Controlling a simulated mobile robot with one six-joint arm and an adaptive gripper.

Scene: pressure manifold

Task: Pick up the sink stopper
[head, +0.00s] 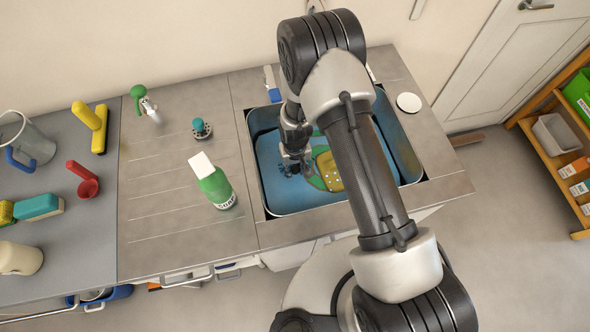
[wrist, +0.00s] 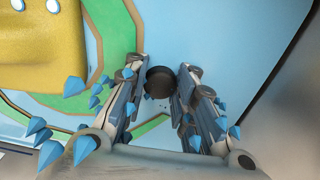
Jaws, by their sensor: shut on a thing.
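My gripper (head: 297,157) reaches down into the blue-lined sink (head: 290,208). In the wrist view its two fingers (wrist: 160,74) are closed on a small dark round piece, which looks like the sink stopper (wrist: 158,82). The stopper sits between the fingertips, over the light blue sink floor. Whether it is clear of the floor, I cannot tell. In the head view the gripper hides it. Several blue cone-shaped bits (wrist: 82,149) show around the fingers.
A yellow piece with pale dots (head: 328,172) lies on a green and yellow patch beside the gripper. The sink walls surround the gripper.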

